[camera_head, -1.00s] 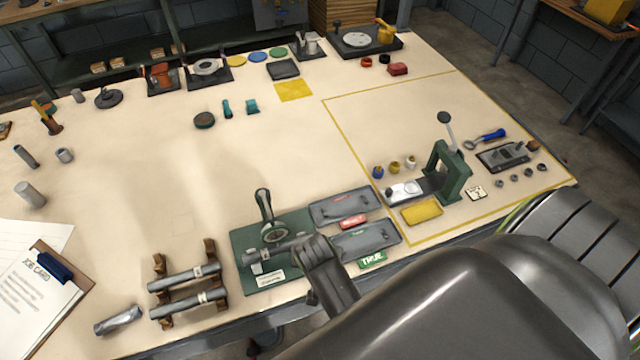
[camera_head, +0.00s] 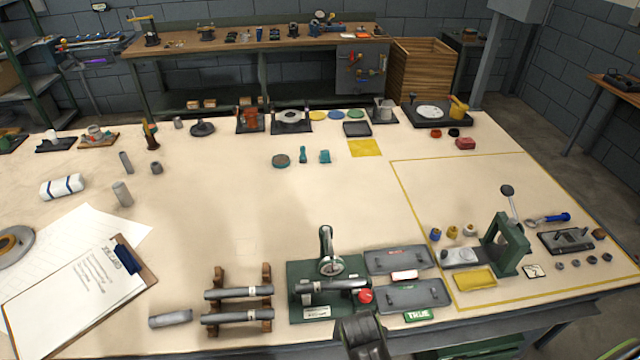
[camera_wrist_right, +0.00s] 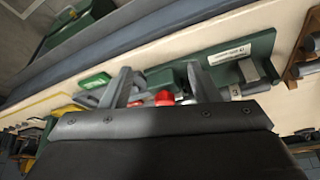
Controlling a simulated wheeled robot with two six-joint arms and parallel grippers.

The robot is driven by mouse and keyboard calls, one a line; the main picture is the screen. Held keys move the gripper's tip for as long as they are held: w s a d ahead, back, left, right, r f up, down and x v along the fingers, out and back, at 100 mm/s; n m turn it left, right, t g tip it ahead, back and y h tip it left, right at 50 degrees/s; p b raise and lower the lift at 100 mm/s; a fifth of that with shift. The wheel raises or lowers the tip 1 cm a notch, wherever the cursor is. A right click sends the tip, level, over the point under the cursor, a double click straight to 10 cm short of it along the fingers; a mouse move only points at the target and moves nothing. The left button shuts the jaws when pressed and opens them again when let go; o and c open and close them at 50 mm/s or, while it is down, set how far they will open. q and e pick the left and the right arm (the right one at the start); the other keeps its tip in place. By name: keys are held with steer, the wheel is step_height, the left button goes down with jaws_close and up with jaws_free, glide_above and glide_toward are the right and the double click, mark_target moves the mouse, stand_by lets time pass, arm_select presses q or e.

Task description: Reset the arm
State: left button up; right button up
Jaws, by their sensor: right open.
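My right gripper (camera_head: 364,336) shows at the bottom edge of the head view, in front of the table's front edge and just below the green fixture (camera_head: 296,272). In the right wrist view its two fingers (camera_wrist_right: 160,88) are spread apart with nothing held between them. A red knob (camera_head: 365,296) at the fixture's right end lies beyond the fingertips; it also shows between the fingers in the wrist view (camera_wrist_right: 163,98). A grey shaft (camera_head: 335,285) lies across the fixture. Most of my right arm is out of the head view. My left gripper is in neither view.
Two grey trays (camera_head: 401,261) and a green "TRUE" label (camera_head: 420,316) lie right of the fixture. A wooden rack (camera_head: 266,274) with grey shafts stands left of it. A green press (camera_head: 505,243) stands farther right.

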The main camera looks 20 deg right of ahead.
steer(key=s+d+f+n+g+y+b, duration=0.15)
steer(key=s+f+b, duration=0.3)
steer(key=f, duration=0.85)
steer(key=s+f+n+b, duration=0.35)
steer(key=s+f, duration=0.25)
steer(key=f, duration=0.7)
steer(key=s+d+f+b, duration=0.3)
steer(key=s+d+f, duration=0.1)
steer(key=s+f, duration=0.4)
steer(key=s+d+f+g+b, duration=0.1)
steer(key=s+d+f+b, duration=0.2)
steer(key=s+f, duration=0.5)
steer(key=s, duration=0.5)
steer(key=shift+s+d+f+n, duration=0.3)
steer(key=shift+d+f+n, duration=0.05)
steer(key=shift+f+n, duration=0.05)
